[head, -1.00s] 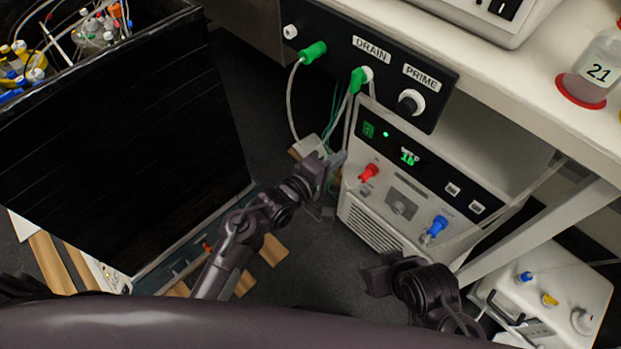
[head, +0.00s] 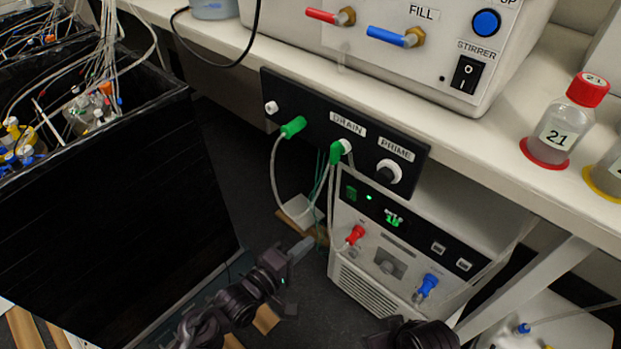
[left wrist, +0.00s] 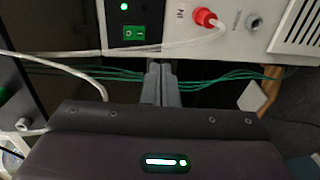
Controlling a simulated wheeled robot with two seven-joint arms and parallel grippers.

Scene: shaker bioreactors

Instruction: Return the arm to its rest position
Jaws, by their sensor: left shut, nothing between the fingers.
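My left gripper (head: 301,249) is low in the head view, between the black-walled box and the white pump unit. In the left wrist view its two grey fingers (left wrist: 160,83) are together with nothing between them. They point toward green wires and the lower edge of the white unit (left wrist: 230,28), and look apart from both. My right arm (head: 415,335) shows only as dark links at the bottom edge of the head view; its fingers cannot be seen.
The black box (head: 110,190) fills the left. The DRAIN and PRIME panel (head: 345,135) hangs under the bench (head: 500,135), with tubes looping down beside the white unit (head: 395,255). Bottle 21 (head: 558,128) stands on the bench. Dark floor lies between box and unit.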

